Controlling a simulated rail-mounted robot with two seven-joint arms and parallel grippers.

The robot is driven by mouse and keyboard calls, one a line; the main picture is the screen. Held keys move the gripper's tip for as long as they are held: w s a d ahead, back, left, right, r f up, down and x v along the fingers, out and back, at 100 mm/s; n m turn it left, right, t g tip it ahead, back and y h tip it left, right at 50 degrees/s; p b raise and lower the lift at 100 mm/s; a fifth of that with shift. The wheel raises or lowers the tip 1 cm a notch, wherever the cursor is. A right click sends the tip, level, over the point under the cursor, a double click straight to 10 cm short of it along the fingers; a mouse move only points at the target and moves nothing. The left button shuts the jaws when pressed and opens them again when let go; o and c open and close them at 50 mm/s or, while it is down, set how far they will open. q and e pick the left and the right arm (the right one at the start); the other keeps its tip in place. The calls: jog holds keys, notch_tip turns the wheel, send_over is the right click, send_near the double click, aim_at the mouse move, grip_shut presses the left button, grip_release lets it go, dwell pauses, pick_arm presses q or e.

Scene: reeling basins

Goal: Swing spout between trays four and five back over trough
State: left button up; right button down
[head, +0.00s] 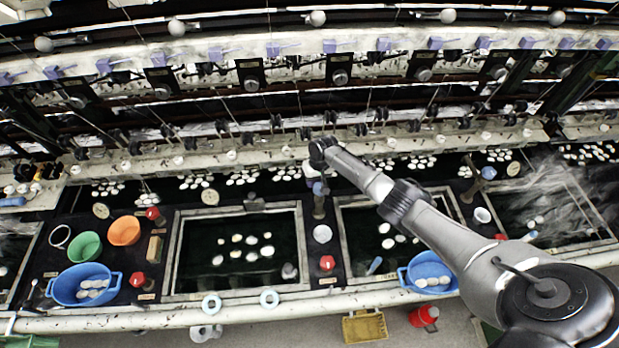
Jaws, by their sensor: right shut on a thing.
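My right gripper (318,170) is at the end of my arm, which reaches in from the lower right. It is shut on the top of a spout (319,207), a brownish upright piece on the dark strip between two framed trays. The fingers and the spout's top are small and partly hidden by my wrist, so its exact direction is unclear. The left tray (178,250) and right tray (343,240) hold dark water with pale cocoons. Behind them runs a dark trough (270,192) with clusters of cocoons. My left gripper is not in view.
Another brownish spout (470,170) leans at the right. Blue basins (55,292) stand at the left and, partly behind my arm, at the right. A green bowl (84,246), an orange bowl (124,231) and red knobs (327,263) line the counter. Reeling machinery crosses the back.

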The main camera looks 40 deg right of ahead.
jog(key=m+p, duration=0.1)
jog(key=s+d+m+p, duration=0.1)
jog(key=shift+d+m+t, duration=0.15)
jog(key=shift+m+t, duration=0.15)
jog(key=shift+m, duration=0.1)
dwell(0.4)
jog(key=c, duration=1.1)
grip_release()
jog(key=shift+o, duration=0.2)
jog(key=p+v, duration=0.2)
jog(key=v, duration=1.2)
jog(key=shift+f, duration=0.1)
